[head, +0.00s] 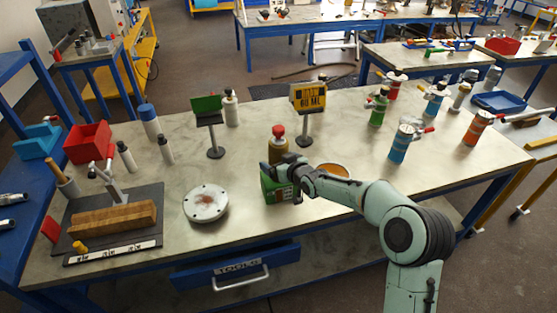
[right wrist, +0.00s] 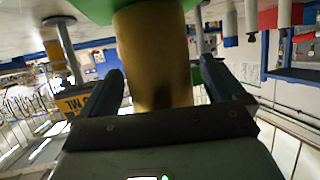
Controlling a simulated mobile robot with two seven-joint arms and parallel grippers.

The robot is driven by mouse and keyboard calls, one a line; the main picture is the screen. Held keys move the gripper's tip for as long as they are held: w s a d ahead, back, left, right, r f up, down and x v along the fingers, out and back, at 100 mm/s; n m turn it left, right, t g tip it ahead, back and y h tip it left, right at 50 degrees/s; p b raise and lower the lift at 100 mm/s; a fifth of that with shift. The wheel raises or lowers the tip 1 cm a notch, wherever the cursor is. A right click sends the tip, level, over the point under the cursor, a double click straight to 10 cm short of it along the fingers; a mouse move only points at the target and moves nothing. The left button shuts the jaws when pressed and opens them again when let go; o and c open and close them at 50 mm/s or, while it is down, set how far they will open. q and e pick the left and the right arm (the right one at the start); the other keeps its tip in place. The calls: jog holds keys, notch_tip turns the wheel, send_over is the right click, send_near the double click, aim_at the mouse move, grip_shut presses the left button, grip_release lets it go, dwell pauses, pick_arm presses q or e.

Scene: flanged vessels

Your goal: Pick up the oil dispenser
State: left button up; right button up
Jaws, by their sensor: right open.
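A brown-yellow bottle with a red cap (head: 278,146), which looks like the oil dispenser, stands upright near the middle of the table. My right gripper (head: 281,165) is at its near side, in front of its lower body. In the right wrist view, the bottle's yellow-brown body (right wrist: 153,45) lies between the two fingers of my right gripper (right wrist: 163,82). The fingers are open, one on each side, with gaps visible. My left gripper is not in view.
A round white flange (head: 206,203) lies to the left. Two sign stands, green (head: 207,104) and yellow (head: 309,97), stand behind. An orange disc (head: 334,170) lies beside my forearm.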

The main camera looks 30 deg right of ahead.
jog(key=c, duration=1)
jog(key=shift+r, duration=0.15)
jog(key=c, duration=0.5)
